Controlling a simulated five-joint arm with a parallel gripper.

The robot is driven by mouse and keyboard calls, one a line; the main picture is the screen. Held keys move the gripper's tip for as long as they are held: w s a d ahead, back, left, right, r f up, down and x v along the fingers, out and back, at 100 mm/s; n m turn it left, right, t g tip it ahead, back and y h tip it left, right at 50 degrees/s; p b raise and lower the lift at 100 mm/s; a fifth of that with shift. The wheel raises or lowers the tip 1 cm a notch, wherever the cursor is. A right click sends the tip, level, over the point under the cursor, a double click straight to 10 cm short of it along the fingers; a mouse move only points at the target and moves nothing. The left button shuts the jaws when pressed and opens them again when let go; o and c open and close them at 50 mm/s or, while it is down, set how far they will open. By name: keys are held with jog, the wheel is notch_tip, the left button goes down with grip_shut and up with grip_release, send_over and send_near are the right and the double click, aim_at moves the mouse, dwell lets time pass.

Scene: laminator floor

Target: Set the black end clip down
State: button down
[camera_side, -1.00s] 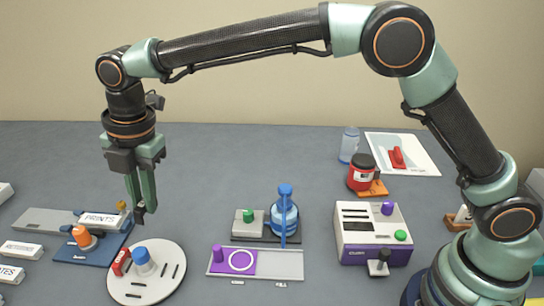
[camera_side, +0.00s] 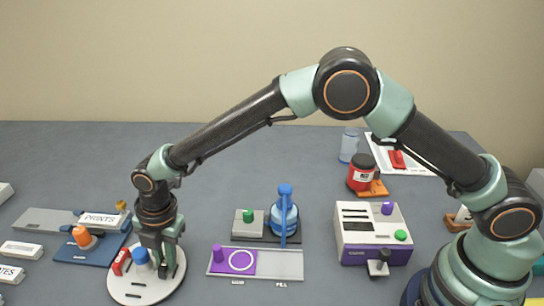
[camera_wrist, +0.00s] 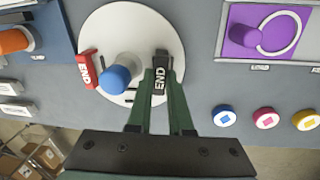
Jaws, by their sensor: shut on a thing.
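The black end clip (camera_wrist: 160,80), lettered END, is between the fingertips of my gripper (camera_wrist: 162,76) in the wrist view. My gripper (camera_side: 162,272) is shut on it, low over the right part of the white round plate (camera_side: 128,294). I cannot tell whether the clip touches the plate. In the side view the fingers mostly hide the clip. A red END clip (camera_wrist: 87,70) stands at the plate's left side. A blue-topped knob (camera_wrist: 115,79) stands between the two clips, close to my fingers.
A blue board with an orange knob (camera_side: 82,237) lies left of the plate. A grey tray with a purple block (camera_side: 240,262) lies to the right. Round blue (camera_wrist: 223,115), pink (camera_wrist: 264,117) and yellow (camera_wrist: 306,119) tokens lie near the plate's right side in the wrist view.

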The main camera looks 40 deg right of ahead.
jog(key=shift+f, duration=0.3)
jog(key=c, duration=0.8)
grip_release()
jog(key=shift+c, duration=0.2)
jog(key=shift+r, duration=0.1)
